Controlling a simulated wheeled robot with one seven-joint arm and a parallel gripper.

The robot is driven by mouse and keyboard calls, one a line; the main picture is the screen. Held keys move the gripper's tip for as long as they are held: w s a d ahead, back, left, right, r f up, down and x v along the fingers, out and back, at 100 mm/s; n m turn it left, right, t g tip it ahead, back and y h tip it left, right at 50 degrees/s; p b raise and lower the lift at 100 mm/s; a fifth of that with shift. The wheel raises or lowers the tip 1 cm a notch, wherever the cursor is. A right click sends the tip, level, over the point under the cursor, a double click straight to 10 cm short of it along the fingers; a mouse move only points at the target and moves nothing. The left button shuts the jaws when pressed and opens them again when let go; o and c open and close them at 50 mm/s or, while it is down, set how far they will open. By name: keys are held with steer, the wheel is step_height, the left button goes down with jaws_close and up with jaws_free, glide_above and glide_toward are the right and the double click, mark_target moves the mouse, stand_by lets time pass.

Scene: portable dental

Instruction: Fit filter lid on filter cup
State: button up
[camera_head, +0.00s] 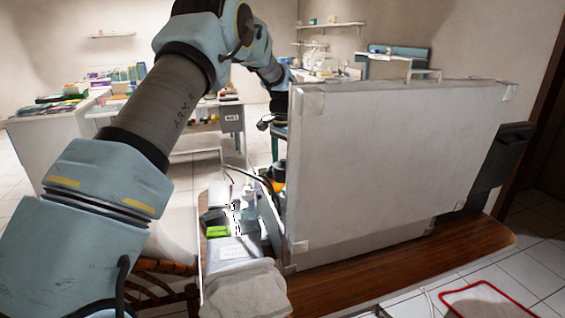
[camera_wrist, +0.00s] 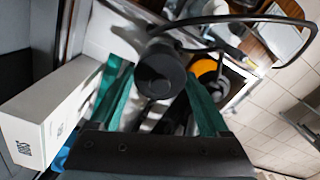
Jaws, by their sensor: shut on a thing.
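My gripper (camera_wrist: 156,84) has two green fingers, shut on a dark round piece (camera_wrist: 160,70) that looks like the filter lid. The piece sits between the fingertips, its round black face towards the wrist camera. In the head view my gripper (camera_head: 280,131) hangs at the left edge of the big white panel, which partly hides it; the held piece cannot be made out there. An orange ring-shaped part (camera_wrist: 207,69) shows beyond the right finger, and an orange-yellow part (camera_head: 278,173) shows below my gripper in the head view. I cannot tell which part is the filter cup.
The upright white panel (camera_head: 385,165) stands on a wooden table (camera_head: 395,262) and blocks the head view. A black hose (camera_wrist: 245,20) loops close to the fingers. A white box (camera_wrist: 50,115) lies left of the fingers. A grey cloth-like bundle (camera_head: 245,288) is at the front.

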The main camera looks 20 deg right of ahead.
mark_target(284, 189)
steer(key=shift+w+d+f, duration=0.1)
steer(key=shift+w+d, duration=0.15)
steer(key=shift+d, duration=0.1)
steer(key=shift+f+b, duration=1.25)
steer(key=shift+f, duration=0.35)
steer(key=shift+r, duration=0.1)
steer(key=shift+a+f, duration=0.1)
steer(key=shift+f, duration=0.3)
steer(key=shift+f, duration=0.25)
steer(key=shift+f+b, duration=0.55)
steer(key=shift+f, duration=0.6)
steer(key=shift+f, duration=0.15)
steer(key=shift+f, duration=0.55)
steer(key=shift+f, duration=0.15)
